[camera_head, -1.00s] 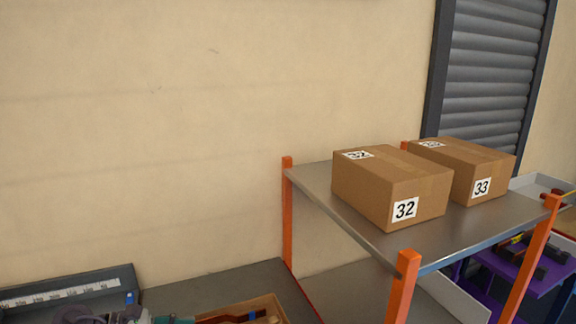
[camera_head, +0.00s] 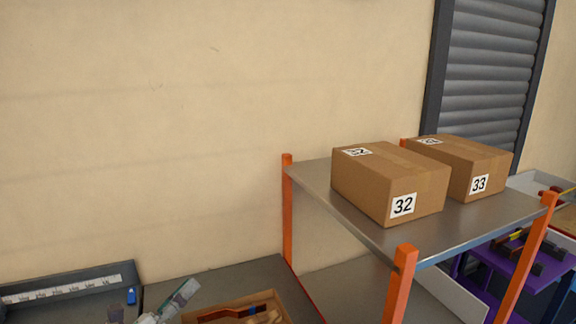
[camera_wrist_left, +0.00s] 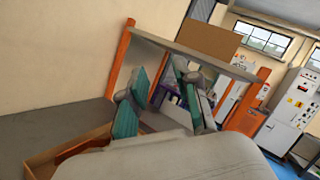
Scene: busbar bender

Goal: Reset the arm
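My left gripper (camera_head: 178,298) shows at the bottom edge of the head view, above the dark grey worktop (camera_head: 215,282) and just left of a wooden tray (camera_head: 288,306). Its teal-padded fingers also show in the left wrist view (camera_wrist_left: 163,82). They stand apart with nothing between them, so it is open and empty. Most of the left arm is out of the head view. My right gripper is in neither view.
An orange-post shelf (camera_head: 315,196) holds cardboard boxes 32 (camera_head: 372,196) and 33 (camera_head: 490,160). The tray holds red-brown handled tools. A purple rack (camera_head: 515,268) stands at right. White cabinets (camera_wrist_left: 292,115) show in the wrist view.

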